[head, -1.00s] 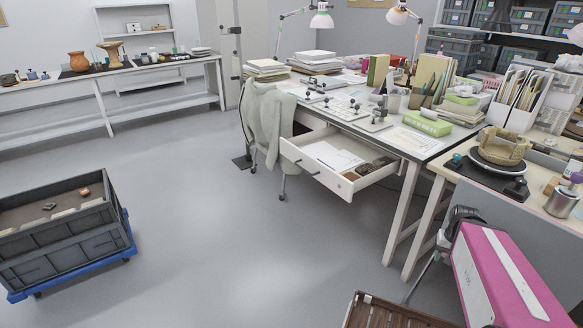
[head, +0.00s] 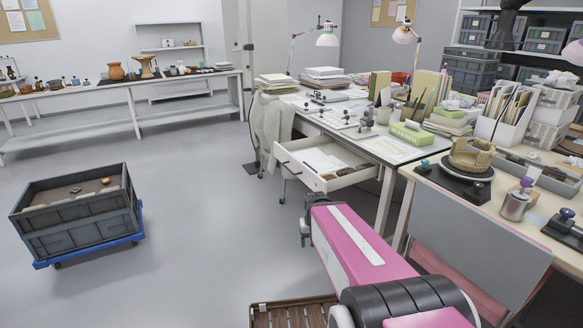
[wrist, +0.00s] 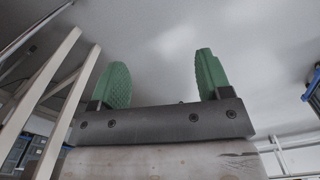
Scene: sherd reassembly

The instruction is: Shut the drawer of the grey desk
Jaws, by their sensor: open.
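The desk (head: 412,152) stands right of centre in the head view, with a pale top and white legs. Its white drawer (head: 301,171) is pulled out to the left, with a dark handle on its front. White papers (head: 322,160) and a brown compartment lie inside. My pink arm reaches across the lower right, its far end below the drawer and apart from it in the picture. In the wrist view my gripper (wrist: 160,80) has two green fingers set wide apart, with nothing between them. The drawer cannot be made out in the wrist view.
A grey crate (head: 80,216) on a blue dolly (head: 92,253) stands at the left. A pale cloth (head: 270,122) hangs over a chair beside the drawer. A brown slatted surface (head: 290,314) is at the bottom. The floor between crate and desk is clear.

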